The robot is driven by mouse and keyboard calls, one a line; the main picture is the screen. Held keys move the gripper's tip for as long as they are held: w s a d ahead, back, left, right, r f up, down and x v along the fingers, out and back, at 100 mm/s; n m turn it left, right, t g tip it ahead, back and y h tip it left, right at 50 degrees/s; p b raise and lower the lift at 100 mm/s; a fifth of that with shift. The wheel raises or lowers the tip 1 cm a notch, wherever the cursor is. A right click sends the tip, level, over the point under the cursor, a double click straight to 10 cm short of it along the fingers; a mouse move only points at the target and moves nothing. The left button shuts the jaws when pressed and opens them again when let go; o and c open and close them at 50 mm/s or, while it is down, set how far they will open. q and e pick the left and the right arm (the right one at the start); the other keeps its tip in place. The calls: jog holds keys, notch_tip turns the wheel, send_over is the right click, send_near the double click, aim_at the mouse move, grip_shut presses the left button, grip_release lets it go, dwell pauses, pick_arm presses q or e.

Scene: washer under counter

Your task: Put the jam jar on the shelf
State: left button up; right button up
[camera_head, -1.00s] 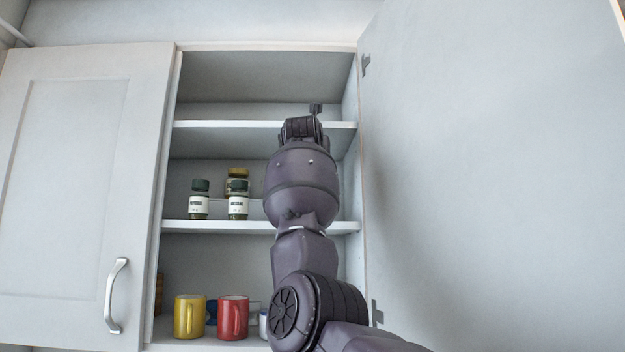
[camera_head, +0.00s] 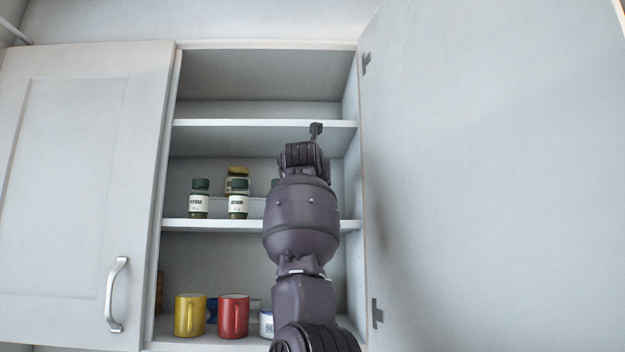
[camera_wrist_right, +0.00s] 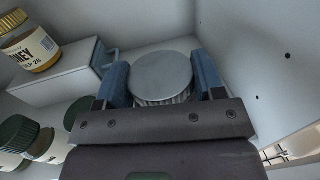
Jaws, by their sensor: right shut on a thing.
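My right gripper (camera_wrist_right: 163,88) is shut on a jar with a round grey lid, the jam jar (camera_wrist_right: 163,70). One blue finger is on each side of it. Its label and base are hidden, so I cannot tell whether it touches the shelf. In the head view my right arm reaches into the open cupboard and hides the jar and fingers. The middle shelf (camera_head: 225,225) carries other jars. The honey jar (camera_wrist_right: 32,45) stands on a white riser (camera_wrist_right: 62,77) to the left of my gripper. My left gripper is not in view.
Dark-lidded spice jars (camera_head: 199,199) stand left of my arm, close to my gripper in the wrist view (camera_wrist_right: 18,138). The cupboard side wall (camera_wrist_right: 255,60) is to the right. A yellow mug (camera_head: 189,316) and a red mug (camera_head: 233,316) stand below. The open door (camera_head: 480,180) is right.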

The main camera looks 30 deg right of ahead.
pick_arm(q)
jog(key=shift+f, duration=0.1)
pick_arm(e)
jog(key=o, duration=1.2)
jog(key=shift+f, duration=0.2)
jog(key=o, duration=0.4)
jog(key=shift+o, duration=0.2)
jog(key=shift+r, duration=0.15)
pick_arm(q)
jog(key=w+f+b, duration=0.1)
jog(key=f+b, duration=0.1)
jog(key=b, duration=0.2)
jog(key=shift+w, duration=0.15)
pick_arm(e)
jog(key=v, duration=1.2)
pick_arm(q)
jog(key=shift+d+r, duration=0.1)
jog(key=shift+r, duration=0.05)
